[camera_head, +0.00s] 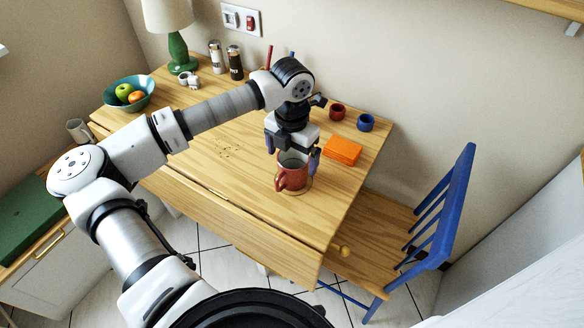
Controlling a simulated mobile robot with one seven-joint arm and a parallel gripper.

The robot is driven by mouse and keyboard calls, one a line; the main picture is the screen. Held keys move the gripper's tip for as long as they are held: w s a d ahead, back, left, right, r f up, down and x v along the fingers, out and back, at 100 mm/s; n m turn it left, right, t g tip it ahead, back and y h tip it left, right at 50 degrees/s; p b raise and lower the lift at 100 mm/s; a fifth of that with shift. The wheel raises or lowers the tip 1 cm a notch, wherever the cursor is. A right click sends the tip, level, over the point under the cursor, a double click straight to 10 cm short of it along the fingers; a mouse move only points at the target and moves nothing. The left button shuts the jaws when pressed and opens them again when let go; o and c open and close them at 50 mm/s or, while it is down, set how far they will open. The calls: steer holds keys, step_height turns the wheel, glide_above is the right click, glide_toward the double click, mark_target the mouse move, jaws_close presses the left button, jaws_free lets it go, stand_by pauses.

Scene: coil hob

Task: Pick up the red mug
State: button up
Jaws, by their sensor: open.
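The red mug (289,176) stands upright on a round coaster (303,187) near the front right part of the wooden table (230,190). Its handle faces the front left. My gripper (293,158) points down at the mug from above and behind, with its fingers apart, one to the left and one to the right. The fingertips are near the mug's rim. I cannot tell whether they touch it.
An orange block (342,150), a small red cup (337,111) and a small blue cup (365,122) sit right of my gripper. A fruit bowl (128,97), green lamp (179,50) and two mills (235,62) stand farther back. A blue chair (440,215) is at the right.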

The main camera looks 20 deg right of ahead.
steer(key=shift+f, duration=0.85)
steer(key=shift+c, duration=0.5)
steer(key=c, duration=1.4)
